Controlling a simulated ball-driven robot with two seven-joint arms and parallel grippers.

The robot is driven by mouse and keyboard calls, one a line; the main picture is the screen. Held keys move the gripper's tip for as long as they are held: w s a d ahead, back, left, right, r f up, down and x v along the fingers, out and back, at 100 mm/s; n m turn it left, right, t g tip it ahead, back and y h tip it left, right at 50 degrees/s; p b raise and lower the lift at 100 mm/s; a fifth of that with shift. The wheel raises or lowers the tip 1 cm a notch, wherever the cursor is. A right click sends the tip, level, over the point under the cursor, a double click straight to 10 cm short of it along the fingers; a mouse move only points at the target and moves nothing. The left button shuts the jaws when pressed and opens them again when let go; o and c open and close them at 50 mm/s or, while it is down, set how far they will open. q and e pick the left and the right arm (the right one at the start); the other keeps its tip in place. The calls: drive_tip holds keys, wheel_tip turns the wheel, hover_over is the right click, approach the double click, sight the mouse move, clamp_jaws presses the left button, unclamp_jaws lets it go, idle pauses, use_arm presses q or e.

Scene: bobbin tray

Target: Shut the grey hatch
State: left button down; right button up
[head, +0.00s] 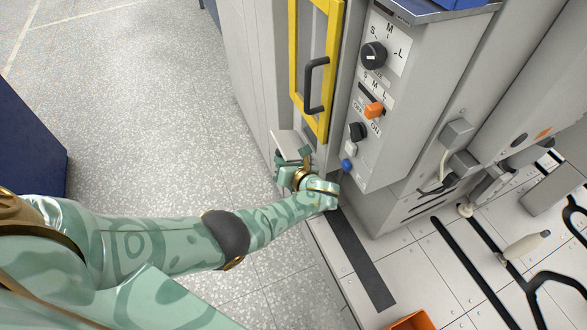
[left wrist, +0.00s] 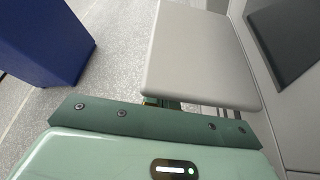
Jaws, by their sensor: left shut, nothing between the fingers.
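The grey hatch (head: 291,143) is a pale flap low on the cabinet, below the yellow-framed door. It stands out from the cabinet face, open. In the left wrist view the hatch (left wrist: 200,55) is a broad light grey panel with rounded corners, right in front of my gripper. My left gripper (head: 306,155) is shut and empty, close beside the hatch at its lower right in the head view. The hatch hides most of the fingers in the wrist view, so I cannot tell whether they touch it. My right gripper is not in view.
The yellow-framed door (head: 327,70) with a black handle (head: 316,85) is above. A control panel (head: 377,95) with knobs and an orange switch is to its right. A dark blue box (head: 28,140) stands at the left. The speckled floor (head: 150,110) between is clear.

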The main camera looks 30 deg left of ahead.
sight(286, 153)
use_arm(q)
drive_tip(key=shift+w+d+r+m+y+p, duration=0.15)
drive_tip(key=shift+r+p, duration=0.3)
drive_tip(key=shift+r, duration=0.45)
drive_tip(key=shift+w+r+m+y+p, duration=0.2)
drive_tip(key=shift+r+p, duration=0.25)
drive_tip(key=shift+r, duration=0.4)
drive_tip(key=shift+s+r, duration=0.1)
drive_tip(key=shift+r, duration=0.1)
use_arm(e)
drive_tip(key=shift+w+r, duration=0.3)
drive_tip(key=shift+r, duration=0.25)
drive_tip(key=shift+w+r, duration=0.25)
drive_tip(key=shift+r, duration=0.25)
use_arm(q)
drive_tip(key=shift+d+r, duration=0.15)
drive_tip(key=shift+d, duration=0.05)
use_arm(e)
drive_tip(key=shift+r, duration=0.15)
